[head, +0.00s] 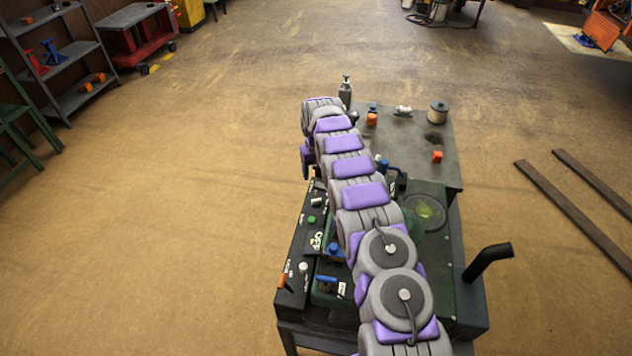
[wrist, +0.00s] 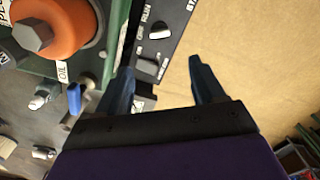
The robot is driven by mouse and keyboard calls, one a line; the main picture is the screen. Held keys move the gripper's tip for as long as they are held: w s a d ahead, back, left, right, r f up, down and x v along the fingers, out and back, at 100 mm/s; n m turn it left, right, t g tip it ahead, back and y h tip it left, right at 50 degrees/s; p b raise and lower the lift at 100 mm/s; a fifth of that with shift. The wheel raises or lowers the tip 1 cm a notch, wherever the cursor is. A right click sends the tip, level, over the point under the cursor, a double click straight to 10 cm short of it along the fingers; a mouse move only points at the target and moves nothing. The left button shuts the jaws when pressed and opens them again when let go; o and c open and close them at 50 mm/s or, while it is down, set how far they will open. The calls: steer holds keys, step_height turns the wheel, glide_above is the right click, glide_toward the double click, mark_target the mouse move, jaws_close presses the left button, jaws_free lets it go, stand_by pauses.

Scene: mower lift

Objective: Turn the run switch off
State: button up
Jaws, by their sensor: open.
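In the wrist view, a dark control panel (wrist: 172,18) carries white lettering that includes RUN. A pale toggle (wrist: 159,33) and a dark switch with a light edge (wrist: 148,67) sit on it near that lettering. I cannot tell which position the run switch is in. My gripper (wrist: 160,80) is open and empty. Its left finger is beside the panel and its right finger is over the floor, with the dark switch showing between them. The panel (head: 297,246) also shows in the head view, left of my arm. My fingertips are not clear there.
An orange knob with a grey bolt (wrist: 45,32), an OIL label and a blue lever (wrist: 74,98) stand left of my gripper. The machine's grey top (head: 420,150) holds small parts. A black pipe (head: 487,258) rises at right. Floor left of the machine is clear.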

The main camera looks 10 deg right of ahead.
steer(key=shift+r, duration=1.75)
